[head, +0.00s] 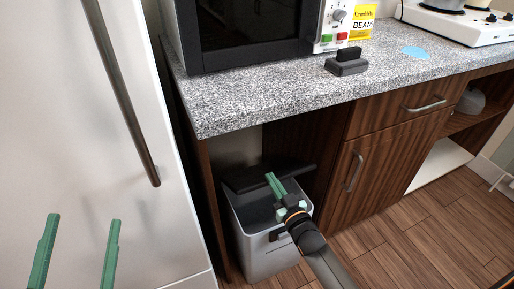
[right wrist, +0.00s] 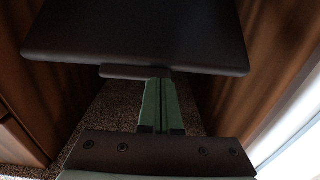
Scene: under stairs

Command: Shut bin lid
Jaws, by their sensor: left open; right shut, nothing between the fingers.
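The bin (head: 262,252) is a light grey box on the floor in the open space under the counter. Its dark lid (head: 262,178) stands raised at the back of the bin, and the bin's mouth is open. My right gripper (head: 271,180) is shut and empty, over the bin's mouth with its green fingertips close to the lid. In the right wrist view the lid (right wrist: 140,35) spreads across the top, just beyond the shut fingers (right wrist: 158,82); whether they touch it I cannot tell. My left gripper (head: 78,235) is open and empty at the lower left, before the white fridge door.
The fridge door (head: 70,130) with its long handle (head: 120,90) stands left. The speckled counter (head: 270,95) overhangs the bin and carries a microwave (head: 250,30). A wooden cabinet (head: 385,150) stands right of the bin. The wood floor (head: 430,240) is clear at the right.

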